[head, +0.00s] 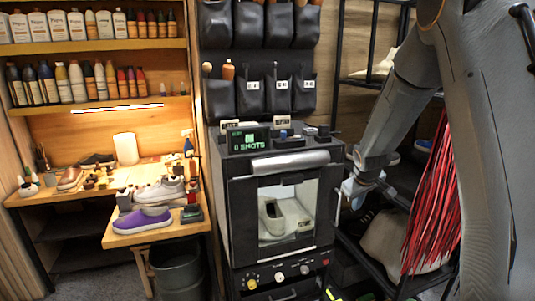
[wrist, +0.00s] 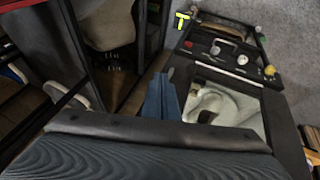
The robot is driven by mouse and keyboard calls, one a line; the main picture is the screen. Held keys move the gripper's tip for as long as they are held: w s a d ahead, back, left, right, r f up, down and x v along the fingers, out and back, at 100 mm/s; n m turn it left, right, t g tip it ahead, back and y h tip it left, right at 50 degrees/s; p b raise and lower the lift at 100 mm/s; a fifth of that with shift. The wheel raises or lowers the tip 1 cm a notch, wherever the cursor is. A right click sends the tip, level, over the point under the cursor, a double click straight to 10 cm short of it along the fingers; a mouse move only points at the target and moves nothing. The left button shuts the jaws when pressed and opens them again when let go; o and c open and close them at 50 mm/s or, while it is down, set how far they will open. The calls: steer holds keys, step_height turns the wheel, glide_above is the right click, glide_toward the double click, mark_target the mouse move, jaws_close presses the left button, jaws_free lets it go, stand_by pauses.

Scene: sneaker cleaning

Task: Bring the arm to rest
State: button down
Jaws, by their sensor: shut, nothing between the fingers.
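My gripper (head: 355,189) hangs at the end of my grey arm, just right of the black cabinet machine (head: 238,215) in the head view. Its blue fingers (wrist: 162,98) are together in the wrist view, with nothing between them. The machine's windowed door is shut, and a pale sneaker (head: 287,218) shows behind the glass. The same sneaker appears through the window in the wrist view (wrist: 212,103). I cannot tell the exact gap between my gripper and the machine's side.
A dark shelf rack (head: 345,75) with shoes stands close on the right. Red strands (head: 437,200) hang beside my arm. A wooden workbench (head: 50,193) with sneakers and bottles is at left, with a dark bin (head: 176,268) near it. Black pouches (head: 263,95) hang above the machine.

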steer(key=s+a+f+m+g+b, duration=0.1)
steer(key=s+a, duration=0.3)
steer(key=s, duration=0.6)
steer(key=s+a+f+m+g+y+b, duration=0.1)
steer(key=s+a+f+b, duration=0.3)
steer(key=s, duration=0.6)
steer(key=s+a+f+m+g+b, duration=0.2)
steer(key=s+a, duration=0.3)
steer(key=s, duration=0.4)
steer(key=shift+s+a+f+y+b, duration=0.2)
steer(key=shift+s+f+y+b, duration=0.15)
steer(key=shift+s+f+y, duration=0.05)
